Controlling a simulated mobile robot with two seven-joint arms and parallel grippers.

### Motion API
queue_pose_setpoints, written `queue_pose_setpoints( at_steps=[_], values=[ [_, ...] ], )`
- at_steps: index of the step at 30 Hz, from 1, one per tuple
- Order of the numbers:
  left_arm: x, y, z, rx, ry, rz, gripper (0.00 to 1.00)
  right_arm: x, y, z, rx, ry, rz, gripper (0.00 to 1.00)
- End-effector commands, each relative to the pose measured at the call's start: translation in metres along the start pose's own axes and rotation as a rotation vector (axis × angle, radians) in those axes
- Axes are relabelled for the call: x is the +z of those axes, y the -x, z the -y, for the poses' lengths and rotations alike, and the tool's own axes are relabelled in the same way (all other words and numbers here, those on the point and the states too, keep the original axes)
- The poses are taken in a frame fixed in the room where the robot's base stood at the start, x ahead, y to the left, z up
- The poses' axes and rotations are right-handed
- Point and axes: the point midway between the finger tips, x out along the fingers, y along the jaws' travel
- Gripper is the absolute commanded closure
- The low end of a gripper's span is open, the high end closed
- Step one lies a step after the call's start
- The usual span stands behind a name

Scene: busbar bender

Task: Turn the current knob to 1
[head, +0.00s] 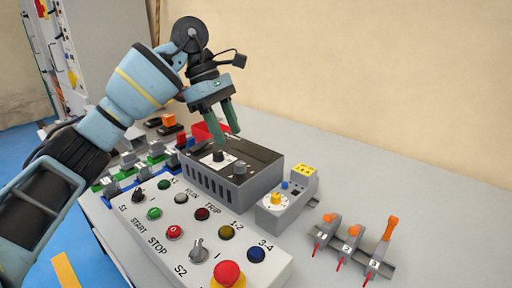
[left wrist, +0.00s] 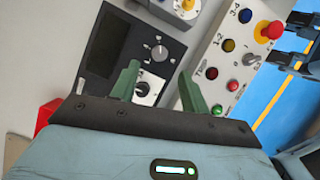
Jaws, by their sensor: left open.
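A grey box (head: 208,190) with a dark top carries two knobs; I cannot read which is the current knob. One is a dark knob (head: 218,156) on a white plate, which also shows in the left wrist view (left wrist: 142,89). The other is a grey knob (head: 240,168) with dial marks, also in the left wrist view (left wrist: 159,51). My left gripper (head: 222,126) is open and empty above the box, green fingers pointing down. In the left wrist view its fingers (left wrist: 158,85) appear on either side of the dark knob; contact cannot be told.
A white panel (head: 140,218) with lamps, switches and a red mushroom button (head: 227,273) stands in front. A small grey unit with a yellow knob (head: 276,199) is to the right, then several orange-handled levers (head: 354,231). A red object (head: 208,130) lies behind. The bench's right rear is clear.

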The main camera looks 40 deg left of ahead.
Motion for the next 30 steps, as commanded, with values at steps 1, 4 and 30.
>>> queue_pose_setpoints(
  at_steps=[1, 4, 30],
  values=[
    [-0.001, 0.002, 0.0, 0.002, 0.0, -0.004, 0.55, 0.003, 0.001, 0.0, -0.001, 0.0, 0.006, 0.64],
    [-0.002, 0.003, 0.0, 0.003, 0.0, -0.006, 0.55, 0.007, 0.003, 0.001, -0.002, -0.002, 0.016, 0.64],
    [-0.002, -0.076, 0.0, 0.002, -0.001, -0.005, 0.55, 0.02, -0.007, -0.001, 0.0, -0.003, 0.033, 0.64]
  ],
)
